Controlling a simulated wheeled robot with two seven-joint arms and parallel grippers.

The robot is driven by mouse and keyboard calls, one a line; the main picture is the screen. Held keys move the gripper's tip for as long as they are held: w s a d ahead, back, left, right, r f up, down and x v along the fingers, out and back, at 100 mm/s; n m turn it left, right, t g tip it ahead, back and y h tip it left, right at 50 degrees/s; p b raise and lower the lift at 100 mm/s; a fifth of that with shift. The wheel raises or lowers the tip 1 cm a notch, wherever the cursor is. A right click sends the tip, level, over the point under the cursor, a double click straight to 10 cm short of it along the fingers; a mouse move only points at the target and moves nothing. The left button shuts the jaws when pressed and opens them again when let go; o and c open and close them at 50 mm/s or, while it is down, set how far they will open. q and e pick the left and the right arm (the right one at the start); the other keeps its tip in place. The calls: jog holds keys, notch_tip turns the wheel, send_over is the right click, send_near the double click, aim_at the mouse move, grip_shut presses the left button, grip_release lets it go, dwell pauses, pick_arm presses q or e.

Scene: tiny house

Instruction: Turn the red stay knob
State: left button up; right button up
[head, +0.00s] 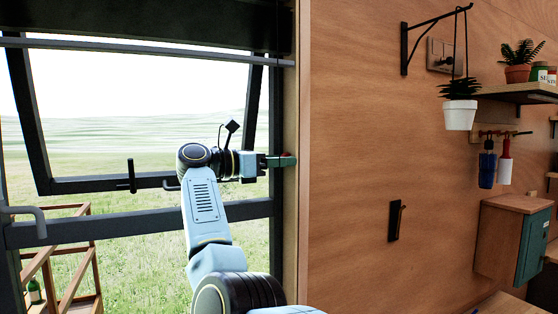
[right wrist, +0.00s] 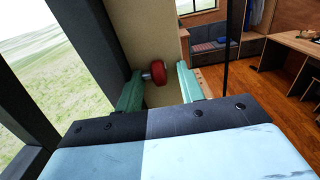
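The red stay knob (right wrist: 154,72) sits on a short metal stem by the window frame, in the right wrist view. My right gripper (right wrist: 158,80) is open, with one green finger on each side of the knob and a gap visible, wider on the right. In the head view my right gripper (head: 280,161) reaches the window's right-hand post, and its fingers mostly hide the knob there. My left gripper is not in view.
The tilted-open window sash (head: 100,184) with a black handle (head: 131,176) is left of my right arm. A wooden wall (head: 350,120) stands to the right, with a black hook (head: 396,220), a hanging plant (head: 460,113) and a teal-doored cabinet (head: 533,245).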

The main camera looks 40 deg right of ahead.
grip_shut()
dwell(0.3)
jog(key=shift+d+r+t+y+p, duration=0.1)
jog(key=shift+r+t+y+p, duration=0.3)
jog(key=shift+y+p, duration=0.8)
jog(key=shift+d+r+t+y+p, duration=0.1)
jog(key=shift+t+y+p, duration=0.55)
jog(key=shift+y, duration=1.1)
jog(key=shift+d+r+t+y+p, duration=0.1)
jog(key=shift+r+t+y+p, duration=0.25)
jog(key=shift+y+p, duration=0.9)
jog(key=shift+f+y, duration=0.1)
jog(key=shift+y, duration=0.2)
